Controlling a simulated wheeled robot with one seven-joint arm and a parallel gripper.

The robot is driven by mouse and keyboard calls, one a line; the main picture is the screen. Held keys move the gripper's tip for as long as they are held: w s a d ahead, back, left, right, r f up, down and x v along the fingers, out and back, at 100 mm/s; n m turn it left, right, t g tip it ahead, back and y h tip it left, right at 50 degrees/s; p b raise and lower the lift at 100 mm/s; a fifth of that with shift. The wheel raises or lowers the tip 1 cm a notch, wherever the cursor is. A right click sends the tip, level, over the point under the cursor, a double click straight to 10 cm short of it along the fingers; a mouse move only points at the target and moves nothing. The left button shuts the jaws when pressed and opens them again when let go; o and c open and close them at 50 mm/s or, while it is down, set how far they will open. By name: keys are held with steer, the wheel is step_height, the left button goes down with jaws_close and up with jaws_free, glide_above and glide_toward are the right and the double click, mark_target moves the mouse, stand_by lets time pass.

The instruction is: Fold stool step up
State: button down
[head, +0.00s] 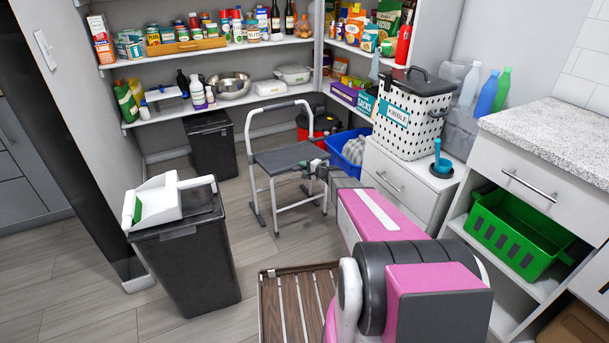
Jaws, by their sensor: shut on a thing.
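The folding step stool (253,172) stands open on the floor, with a pale metal frame and a raised handle bar at the back. Its flat grey step (284,158) lies about level. My gripper (318,168) is at the right edge of the step, seen from behind my arm, and is shut on it. The fingertips are small and partly hidden by the gripper's own body and the stool's frame. The stool's feet rest on the floor.
A black bin (187,262) with a white scoop-like tray stands at front left. Shelves (215,102) of goods line the back. A white drawer cabinet (392,183) with a dotted kibble box (408,128) is right of the stool. A slatted wooden item (292,303) lies in front.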

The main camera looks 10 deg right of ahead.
steer(key=w+a+r+m+g+h, duration=0.1)
steer(key=w+r+g+h, duration=0.15)
steer(key=r, duration=0.45)
steer(key=w+a+r+m+g+h, duration=0.1)
steer(key=w+r+g, duration=0.1)
steer(key=w+r, duration=0.35)
steer(key=w+a+r+g+h, duration=0.1)
steer(key=w+a+r+g, duration=0.4)
steer(key=w+r, duration=0.4)
steer(key=shift+w+r+m+h, duration=0.25)
steer(key=shift+w+m+h, duration=0.15)
steer(key=shift+w, duration=0.85)
steer(key=c, duration=1.1)
jaws_free()
